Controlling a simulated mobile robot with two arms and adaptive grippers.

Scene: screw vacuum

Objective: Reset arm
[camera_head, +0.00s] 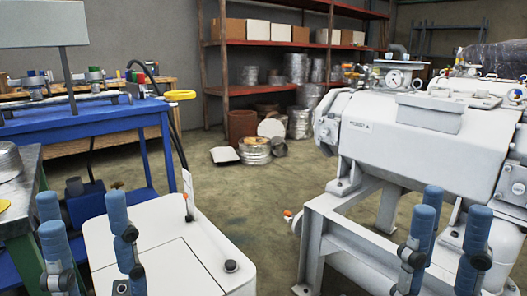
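My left gripper (86,228) is at the lower left, its blue fingers pointing up and spread apart, with nothing between them. It appears in front of the white machine cover and the blue bench. My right gripper (452,222) is at the lower right, its blue fingers also up and apart, with nothing between them. It appears in front of the large white vacuum machine (395,135). The arms behind both grippers are mostly out of view below.
A blue workbench (100,122) with fittings and a yellow-handled hose end (181,95) stands left. A white cover (165,240) is low in front. Red shelves (262,43) with boxes and metal cans stand behind. Open floor (245,195) lies between bench and machine.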

